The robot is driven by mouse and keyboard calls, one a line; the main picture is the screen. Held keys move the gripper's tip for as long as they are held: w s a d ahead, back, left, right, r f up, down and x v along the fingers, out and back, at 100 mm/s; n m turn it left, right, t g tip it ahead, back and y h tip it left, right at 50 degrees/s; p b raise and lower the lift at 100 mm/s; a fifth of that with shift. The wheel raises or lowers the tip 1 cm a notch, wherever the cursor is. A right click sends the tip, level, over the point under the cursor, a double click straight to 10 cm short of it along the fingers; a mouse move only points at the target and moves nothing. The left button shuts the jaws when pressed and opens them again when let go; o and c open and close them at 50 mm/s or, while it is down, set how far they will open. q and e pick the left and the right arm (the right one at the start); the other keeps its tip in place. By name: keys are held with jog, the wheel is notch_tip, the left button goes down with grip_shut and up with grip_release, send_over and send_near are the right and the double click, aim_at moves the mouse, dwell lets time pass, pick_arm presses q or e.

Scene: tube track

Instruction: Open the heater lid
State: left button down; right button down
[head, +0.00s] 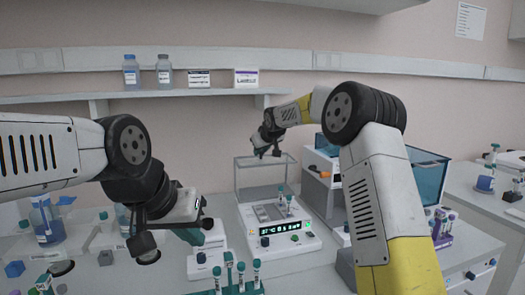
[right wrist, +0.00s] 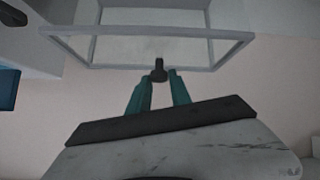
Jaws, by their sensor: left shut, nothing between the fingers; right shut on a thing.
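The heater (head: 282,244) is a white box with a lit green display, in the middle of the bench in the head view. Its clear, grey-framed lid (head: 238,176) stands raised at the back of the heater, above the block. My right gripper (head: 268,148) is at the lid's upper edge. In the right wrist view its teal fingers (right wrist: 159,82) are shut on the lid's small dark knob (right wrist: 158,66), and the lid frame (right wrist: 205,33) spreads beyond them. My left gripper (head: 190,237) is shut and empty, left of the heater.
Teal-capped tubes stand in a rack (head: 236,276) at the front and a few sit at the heater block. A white and blue device (head: 318,176) stands close right of the heater. A shelf (head: 180,94) with bottles runs along the wall.

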jog(key=shift+w+d+r, duration=0.15)
jog(key=shift+d+r, duration=0.05)
jog(key=shift+r, duration=0.25)
jog(key=c, duration=1.2)
grip_release()
jog(key=shift+f, duration=0.2)
jog(key=v, duration=0.8)
jog(key=shift+f, duration=0.15)
